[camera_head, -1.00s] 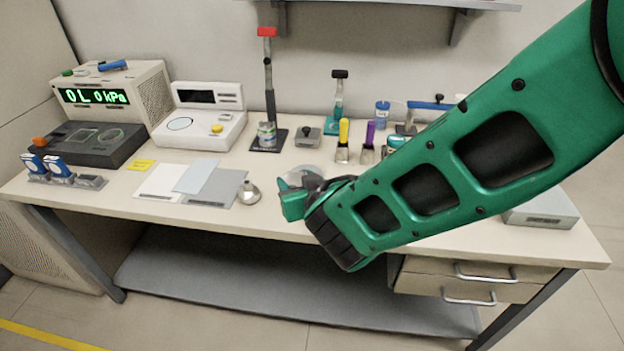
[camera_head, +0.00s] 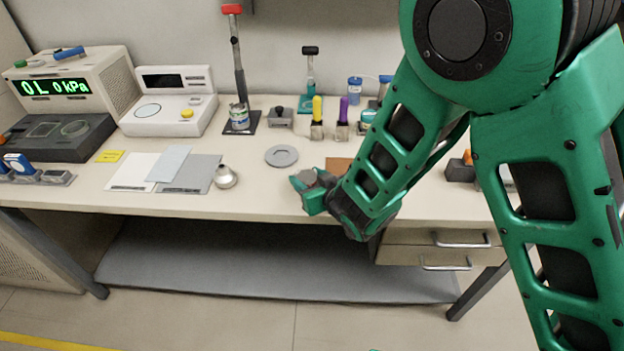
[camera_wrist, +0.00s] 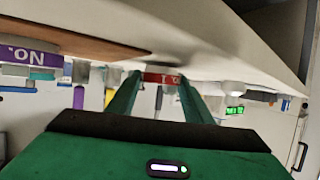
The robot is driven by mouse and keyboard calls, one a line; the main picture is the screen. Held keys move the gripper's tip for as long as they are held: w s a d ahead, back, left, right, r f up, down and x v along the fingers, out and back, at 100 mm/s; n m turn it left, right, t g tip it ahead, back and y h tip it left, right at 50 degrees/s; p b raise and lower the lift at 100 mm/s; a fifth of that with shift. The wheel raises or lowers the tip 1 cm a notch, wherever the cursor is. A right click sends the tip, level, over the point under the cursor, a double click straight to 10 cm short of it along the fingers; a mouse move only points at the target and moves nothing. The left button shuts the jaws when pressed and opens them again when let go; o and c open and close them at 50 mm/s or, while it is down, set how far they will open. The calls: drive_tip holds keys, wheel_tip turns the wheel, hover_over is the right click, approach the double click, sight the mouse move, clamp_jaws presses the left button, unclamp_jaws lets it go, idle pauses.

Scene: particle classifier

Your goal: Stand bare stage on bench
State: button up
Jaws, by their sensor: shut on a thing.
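My gripper (camera_head: 312,186) is over the front edge of the bench (camera_head: 260,199), right of the grey disc. It is shut on a small piece (camera_wrist: 161,78) with a red band, seen between the fingertips in the wrist view, where the picture is upside down. I take this piece to be the bare stage. In the head view only a little red and grey of it shows between the fingers. It is close to the bench top; I cannot tell whether it touches.
A flat grey disc (camera_head: 281,155) lies behind and left of my gripper. A brown mat (camera_head: 338,163) lies behind it, partly hidden by my arm. Coloured-handled tools stand at the back. Bench front between cone and gripper is clear.

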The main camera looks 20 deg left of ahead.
drive_tip(key=shift+f, duration=0.2)
drive_tip(key=shift+f, duration=0.1)
drive_tip(key=o, duration=1.1)
drive_tip(key=shift+o, duration=0.2)
